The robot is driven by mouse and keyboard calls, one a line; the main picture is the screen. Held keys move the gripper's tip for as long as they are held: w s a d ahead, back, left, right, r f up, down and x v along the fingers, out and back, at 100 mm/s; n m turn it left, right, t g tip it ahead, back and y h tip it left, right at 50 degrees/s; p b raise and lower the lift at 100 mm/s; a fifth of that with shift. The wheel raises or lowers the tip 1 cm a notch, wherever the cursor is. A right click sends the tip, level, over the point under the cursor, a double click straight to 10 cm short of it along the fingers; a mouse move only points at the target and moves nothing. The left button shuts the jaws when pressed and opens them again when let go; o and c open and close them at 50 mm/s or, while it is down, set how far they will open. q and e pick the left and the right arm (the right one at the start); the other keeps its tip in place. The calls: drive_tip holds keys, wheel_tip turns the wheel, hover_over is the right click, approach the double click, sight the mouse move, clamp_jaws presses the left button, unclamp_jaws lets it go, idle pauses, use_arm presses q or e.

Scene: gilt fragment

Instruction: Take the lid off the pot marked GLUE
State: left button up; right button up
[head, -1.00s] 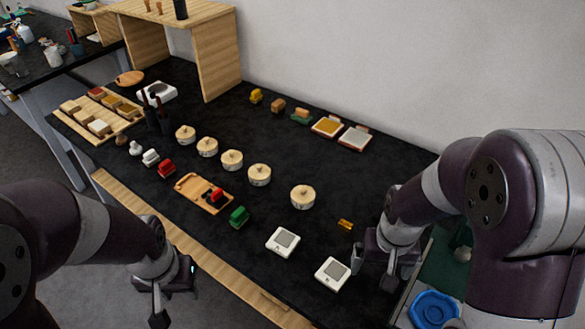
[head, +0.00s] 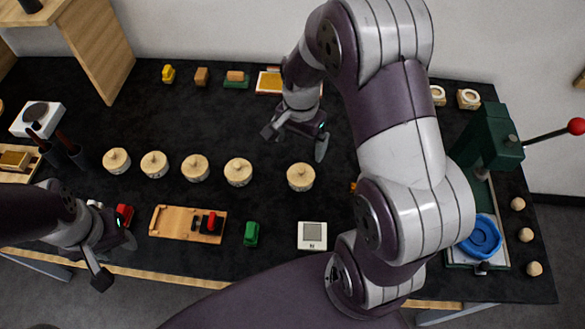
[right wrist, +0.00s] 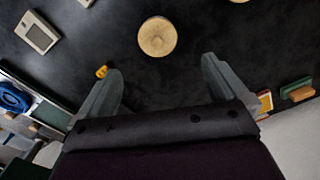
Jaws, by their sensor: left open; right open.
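Several round pots with pale wooden lids stand in a row on the black table. In the head view they include the far-left pot (head: 116,161), a second (head: 154,164), a middle one (head: 195,167), a fourth (head: 238,172) and the far-right one (head: 300,177). All lids are on; I cannot read any marking, so I cannot tell which is GLUE. My right gripper (head: 295,139) is open and empty, just behind the far-right pot. In the right wrist view a round lid (right wrist: 157,37) lies beyond the open fingers (right wrist: 164,82). My left gripper (head: 116,262) is open at the table's front edge.
A wooden board with a red piece (head: 165,221), a green block (head: 251,233) and a white device (head: 312,236) lie in front of the pots. A green press (head: 488,140) with a blue dish (head: 482,238) stands right. Small blocks line the back.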

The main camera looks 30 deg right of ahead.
sight(302, 169)
drive_tip(key=f, duration=0.3)
drive_tip(key=f+p, duration=0.1)
drive_tip(key=f, duration=0.3)
drive_tip(key=f+p, duration=0.1)
drive_tip(key=f, duration=0.3)
drive_tip(key=shift+s+d+f, duration=0.25)
drive_tip(key=shift+d, duration=0.05)
drive_tip(key=shift+w+f, duration=0.15)
drive_tip(key=shift+f, duration=0.05)
drive_tip(key=shift+a, duration=0.1)
drive_tip(key=c, duration=1)
